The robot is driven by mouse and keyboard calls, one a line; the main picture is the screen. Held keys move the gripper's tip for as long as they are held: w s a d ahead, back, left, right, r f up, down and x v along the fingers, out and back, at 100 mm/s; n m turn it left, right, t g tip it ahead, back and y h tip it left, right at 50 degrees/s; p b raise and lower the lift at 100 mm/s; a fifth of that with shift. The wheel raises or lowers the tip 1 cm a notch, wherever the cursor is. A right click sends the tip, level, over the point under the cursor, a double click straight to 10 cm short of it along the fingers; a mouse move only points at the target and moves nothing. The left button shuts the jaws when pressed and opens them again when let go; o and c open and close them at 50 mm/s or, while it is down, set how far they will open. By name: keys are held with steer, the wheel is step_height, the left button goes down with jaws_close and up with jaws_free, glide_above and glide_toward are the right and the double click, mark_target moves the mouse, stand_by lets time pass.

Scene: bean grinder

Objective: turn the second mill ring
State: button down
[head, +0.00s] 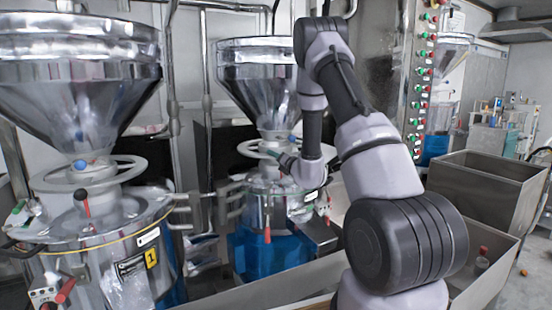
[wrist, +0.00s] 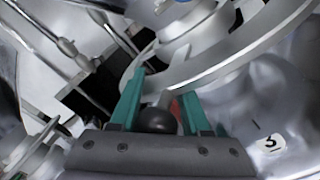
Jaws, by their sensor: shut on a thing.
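The second mill stands in the middle of the head view, with a steel funnel (head: 258,85) over a blue-sided body (head: 262,250). Its pale ring (head: 246,149) sits around the neck below the funnel; my arm hides its right part. In the wrist view the ring (wrist: 232,55) curves across the upper right. My gripper (head: 281,156) is at the ring's front right. In the wrist view its teal fingers (wrist: 158,110) are on both sides of a dark round knob (wrist: 157,121), just below the ring, and are shut on it. A red part shows behind the right finger.
The first mill (head: 85,190), with its own ring and a red-tipped lever, stands at the left. A panel of red and green buttons (head: 421,85) is behind my arm. Steel bins (head: 490,190) stand at the right. Pipes rise between the mills.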

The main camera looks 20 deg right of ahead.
steer(key=shift+w+a+r, duration=0.15)
steer(key=shift+r, duration=0.1)
steer(key=c, duration=0.6)
jaws_free()
steer(key=shift+f, duration=0.1)
steer(key=shift+s+f, duration=0.1)
steer(key=shift+s, duration=0.1)
steer(key=s, duration=0.3)
steer(key=s+d, duration=0.1)
steer(key=s, duration=0.2)
steer(key=s+d, duration=0.1)
steer(key=s, duration=0.3)
steer(key=shift+s+d, duration=0.1)
steer(key=shift+d, duration=0.05)
